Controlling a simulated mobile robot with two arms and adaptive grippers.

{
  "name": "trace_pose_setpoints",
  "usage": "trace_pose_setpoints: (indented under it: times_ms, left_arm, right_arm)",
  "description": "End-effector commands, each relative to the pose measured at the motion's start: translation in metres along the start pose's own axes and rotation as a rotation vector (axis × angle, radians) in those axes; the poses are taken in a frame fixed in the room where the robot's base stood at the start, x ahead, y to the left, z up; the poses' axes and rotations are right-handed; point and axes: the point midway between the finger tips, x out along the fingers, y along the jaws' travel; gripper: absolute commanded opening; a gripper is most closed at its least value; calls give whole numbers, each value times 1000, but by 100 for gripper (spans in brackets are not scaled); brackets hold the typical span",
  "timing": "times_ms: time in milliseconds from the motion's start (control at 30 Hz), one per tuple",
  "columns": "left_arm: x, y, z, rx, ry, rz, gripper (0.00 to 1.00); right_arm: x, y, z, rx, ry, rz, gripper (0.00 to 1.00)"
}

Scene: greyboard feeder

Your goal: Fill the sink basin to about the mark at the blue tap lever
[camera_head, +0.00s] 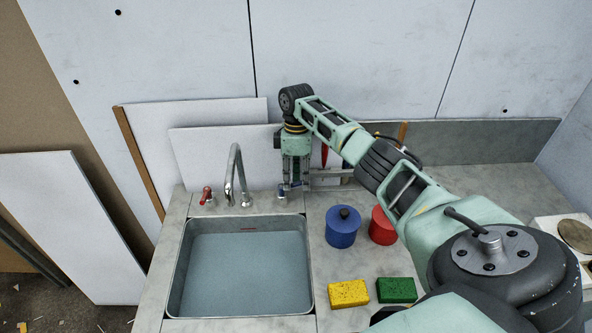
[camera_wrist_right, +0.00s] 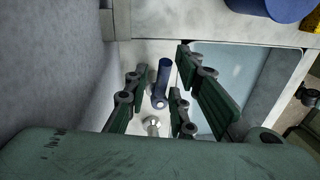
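The sink basin (camera_head: 176,270) holds blue-grey water (camera_head: 240,275). A short reddish mark (camera_head: 248,229) shows on its far wall, with the water surface a little below it. The blue tap lever (camera_head: 283,190) stands behind the basin's far right corner, partly covered by my right gripper (camera_head: 291,184). In the right wrist view, the blue lever (camera_wrist_right: 161,82) lies between the spread fingers of my right gripper (camera_wrist_right: 160,100), with gaps on both sides. I see no stream from the curved spout (camera_head: 235,160). My left gripper is out of view.
A red tap lever (camera_head: 206,195) stands left of the spout. A blue pot (camera_head: 342,228), a red pot (camera_head: 382,226), a yellow sponge (camera_head: 349,293) and a green sponge (camera_head: 396,290) occupy the counter right of the basin. White boards lean behind.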

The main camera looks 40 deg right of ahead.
Motion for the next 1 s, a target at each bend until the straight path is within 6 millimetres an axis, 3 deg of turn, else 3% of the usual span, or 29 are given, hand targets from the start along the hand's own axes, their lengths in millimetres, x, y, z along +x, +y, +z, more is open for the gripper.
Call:
trace_pose_setpoints:
  times_ms: [467, 1000]
  left_arm:
    - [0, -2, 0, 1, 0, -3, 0]
    - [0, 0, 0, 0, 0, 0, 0]
  right_arm:
    - [-3, -2, -2, -6, 0, -7, 30]
    - [-103, 0, -2, -4, 1, -5, 30]
